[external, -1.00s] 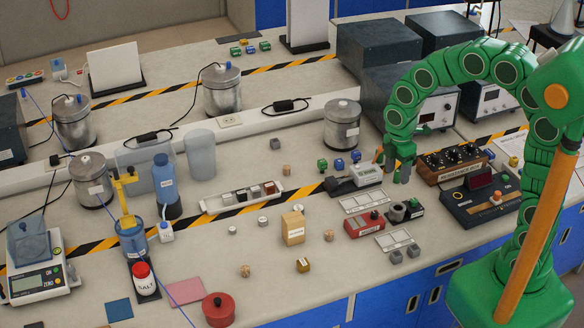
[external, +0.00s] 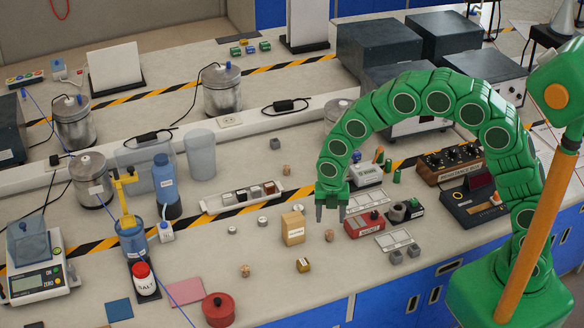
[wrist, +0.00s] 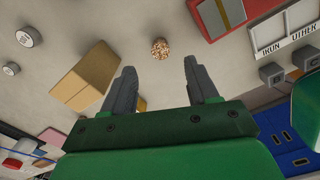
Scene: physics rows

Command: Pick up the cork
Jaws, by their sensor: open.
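A small speckled brown piece that looks like the cork (external: 329,235) stands on the bench, between the tan block and the red box. In the wrist view the cork (wrist: 160,48) shows ahead of the fingertips, roughly centred between them. My gripper (external: 331,218) is open and empty, its fingers pointing down above the cork and apart from it. Its two grey fingers also show in the wrist view (wrist: 161,68). Similar small brown pieces lie at the front left (external: 245,270) and farther back (external: 286,170).
A tan block (external: 293,228) stands close left of the cork. A red box (external: 364,225) is close on the right. A small gold block (external: 303,265) lies nearer the bench's front edge. A red pot (external: 218,310) stands at the front left.

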